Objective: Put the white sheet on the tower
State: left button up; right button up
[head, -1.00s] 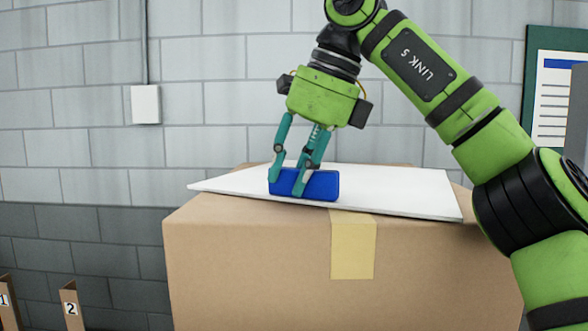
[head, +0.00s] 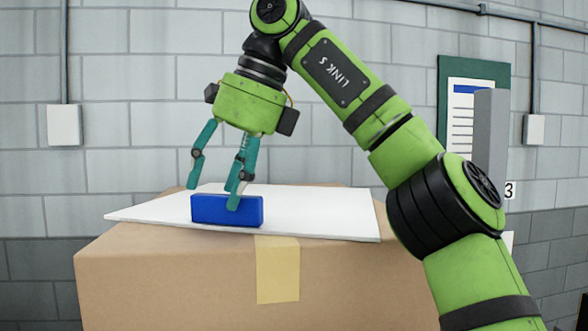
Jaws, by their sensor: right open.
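The white sheet (head: 320,215) lies flat on top of a cardboard box (head: 170,275), its front left corner reaching past the box's edge. A blue block (head: 227,210) rests on the sheet near its front edge. My right gripper (head: 212,198) points down at the block with its fingers spread. I cannot tell whether either finger touches the block. My left gripper is not in view.
A strip of tan tape (head: 278,270) runs down the box's front. Behind stands a grey block wall with wall boxes (head: 64,125) and a green-framed notice (head: 470,70). A grey upright panel (head: 490,130) stands at the right, beyond my arm.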

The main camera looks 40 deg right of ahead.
jog(key=shift+v, duration=1.5)
jog(key=s+d, duration=0.2)
jog(key=s, duration=0.1)
jog(key=s+d, duration=0.5)
jog(key=s, duration=0.1)
jog(key=shift+s+d+f, duration=0.1)
jog(key=shift+d, duration=0.2)
jog(key=shift+f, duration=0.1)
